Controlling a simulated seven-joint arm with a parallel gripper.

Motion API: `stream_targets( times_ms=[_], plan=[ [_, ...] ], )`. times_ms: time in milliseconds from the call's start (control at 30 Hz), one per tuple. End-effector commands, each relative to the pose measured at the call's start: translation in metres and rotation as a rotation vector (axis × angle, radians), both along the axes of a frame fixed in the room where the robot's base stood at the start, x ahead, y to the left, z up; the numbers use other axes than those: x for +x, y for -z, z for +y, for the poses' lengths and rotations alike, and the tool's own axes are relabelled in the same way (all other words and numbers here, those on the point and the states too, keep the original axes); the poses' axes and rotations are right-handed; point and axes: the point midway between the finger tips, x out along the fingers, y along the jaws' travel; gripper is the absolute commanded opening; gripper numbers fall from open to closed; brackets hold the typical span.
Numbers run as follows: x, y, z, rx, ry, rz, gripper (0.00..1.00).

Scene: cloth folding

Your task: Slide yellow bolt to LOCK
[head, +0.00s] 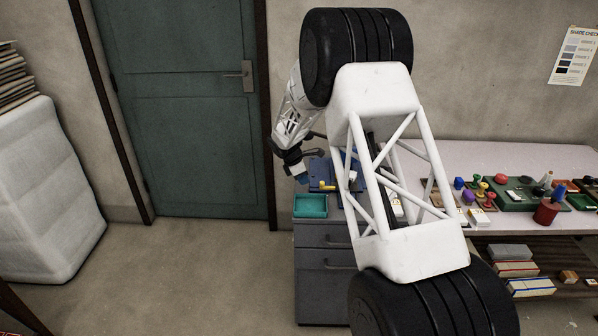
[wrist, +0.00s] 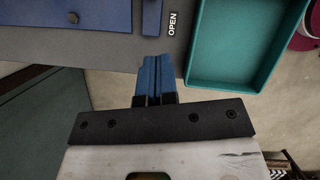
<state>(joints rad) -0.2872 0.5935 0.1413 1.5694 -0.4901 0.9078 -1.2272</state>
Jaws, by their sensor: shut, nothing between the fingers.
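The yellow bolt (head: 328,186) shows small in the head view, on a blue plate (head: 318,172) at the left end of the workbench. Its exact setting is too small to tell. The edge of the blue plate also shows at the top left of the wrist view (wrist: 110,14), but the bolt is out of that view. A label reading OPEN (wrist: 173,23) lies on the grey surface just ahead of my fingers. My gripper (wrist: 155,58) has its blue fingers shut together and empty. In the head view my gripper (head: 302,178) is left of the bolt, apart from it.
A teal tray (head: 310,213) sits in front of the plate; in the wrist view its wall (wrist: 192,60) is right of my fingers. Grey drawers (head: 318,262) stand below. Stamps and other small items crowd the bench to the right. My arm hides the middle of the bench.

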Motion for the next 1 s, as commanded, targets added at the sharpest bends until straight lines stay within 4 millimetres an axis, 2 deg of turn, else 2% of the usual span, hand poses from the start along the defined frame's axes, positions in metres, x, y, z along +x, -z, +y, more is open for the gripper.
stream_targets(
  times_ms=[67,200,400,867,1000],
  plan=[
    [0.001,0.012,-0.005,0.0,0.001,0.002,0.0],
    [0.006,0.011,-0.023,-0.001,0.001,0.0,0.0],
    [0.01,0.011,-0.039,0.0,0.001,0.001,0.0],
    [0.011,0.011,-0.043,0.0,0.0,0.001,0.0],
    [0.012,0.011,-0.05,0.0,0.0,0.001,0.0]
  ],
)
